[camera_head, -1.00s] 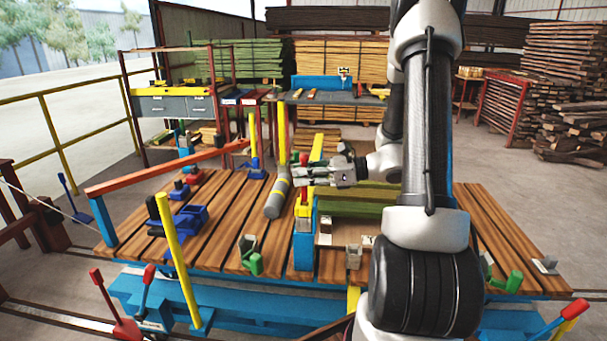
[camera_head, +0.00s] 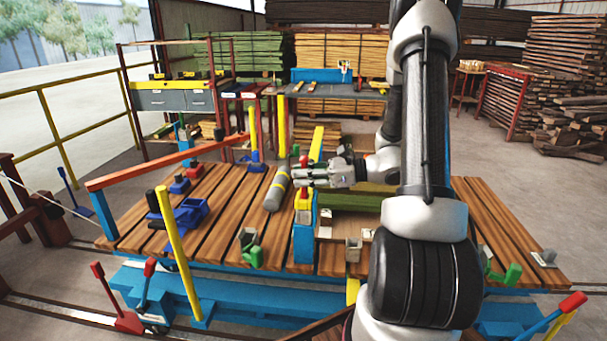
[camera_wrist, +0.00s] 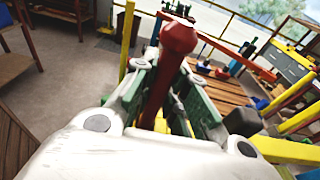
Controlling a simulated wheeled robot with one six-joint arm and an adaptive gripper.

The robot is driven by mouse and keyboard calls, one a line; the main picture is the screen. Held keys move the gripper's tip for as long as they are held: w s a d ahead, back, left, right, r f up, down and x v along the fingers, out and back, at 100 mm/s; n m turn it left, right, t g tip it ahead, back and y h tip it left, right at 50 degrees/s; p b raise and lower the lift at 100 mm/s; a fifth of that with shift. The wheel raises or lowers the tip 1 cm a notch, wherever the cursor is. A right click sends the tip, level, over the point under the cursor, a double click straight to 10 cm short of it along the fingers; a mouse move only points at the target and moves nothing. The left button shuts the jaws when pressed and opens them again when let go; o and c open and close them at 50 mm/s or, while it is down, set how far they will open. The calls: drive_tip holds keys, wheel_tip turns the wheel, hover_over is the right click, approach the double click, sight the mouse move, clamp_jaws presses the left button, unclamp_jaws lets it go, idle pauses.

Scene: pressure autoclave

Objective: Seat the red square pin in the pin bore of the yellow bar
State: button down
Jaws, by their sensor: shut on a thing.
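My gripper (camera_head: 301,175) is shut on the red square pin (camera_head: 304,189) above the blue post on the table. The pin is roughly upright, and its knobbed head rises above the fingers. The wrist view shows the pin (camera_wrist: 178,42) between both fingers, its lower part hidden by my gripper. The yellow bar (camera_head: 303,204) appears as a short yellow piece at the top of the blue post, directly below the pin. The bore is hidden. I cannot tell whether the pin's lower end is in it or just above it.
A grey cylinder (camera_head: 277,190) lies close left of my gripper. Green timber (camera_head: 352,201) lies to the right of the blue post (camera_head: 303,240). A tall yellow post (camera_head: 172,245) stands at the front left. Bare slatted table (camera_head: 225,225) lies to the left.

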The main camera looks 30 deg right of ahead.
sight(304, 157)
drive_tip(key=shift+f, duration=1.9)
drive_tip(key=c, duration=1.3)
unclamp_jaws()
drive_tip(key=shift+c, duration=0.2)
drive_tip(key=shift+r, duration=0.1)
wheel_tip(304, 157, up, 10)
drive_tip(key=shift+f, duration=0.1)
